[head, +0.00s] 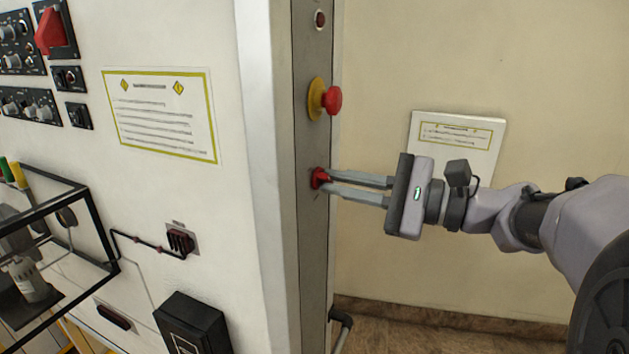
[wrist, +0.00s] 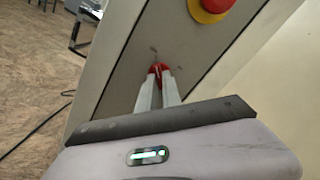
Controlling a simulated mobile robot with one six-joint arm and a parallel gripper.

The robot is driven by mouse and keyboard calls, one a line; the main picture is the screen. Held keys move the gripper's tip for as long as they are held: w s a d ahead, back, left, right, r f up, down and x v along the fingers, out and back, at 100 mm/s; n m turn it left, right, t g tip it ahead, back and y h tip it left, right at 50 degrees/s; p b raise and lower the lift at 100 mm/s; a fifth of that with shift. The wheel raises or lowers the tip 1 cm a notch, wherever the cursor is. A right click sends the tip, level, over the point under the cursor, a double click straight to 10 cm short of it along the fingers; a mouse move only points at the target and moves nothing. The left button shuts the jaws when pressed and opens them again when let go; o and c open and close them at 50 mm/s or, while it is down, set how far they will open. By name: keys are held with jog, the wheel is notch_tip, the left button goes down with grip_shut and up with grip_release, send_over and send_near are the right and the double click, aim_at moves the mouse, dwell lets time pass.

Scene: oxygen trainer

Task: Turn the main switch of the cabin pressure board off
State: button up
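A small red rotary switch (head: 319,179) sits on the narrow grey side panel (head: 313,245) of the tall cabinet, below the emergency button. My gripper (head: 329,183) reaches in from the right with its two fingers at the red switch. In the wrist view the fingertips (wrist: 160,84) close in on the red switch (wrist: 156,70), one on each side of its handle. The gripper looks shut on the handle, which is mostly hidden by the fingers. The exact angle of the handle cannot be told.
A red mushroom button on a yellow collar (head: 332,100) sticks out just above my fingers. A small red lamp (head: 320,19) is higher up. A white notice board (head: 458,142) is on the wall behind. A black-framed case (head: 100,225) stands at left.

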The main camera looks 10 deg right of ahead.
jog(key=o, duration=0.4)
jog(key=p+v, duration=0.1)
jog(key=v, duration=1.6)
jog(key=shift+s+d, duration=0.15)
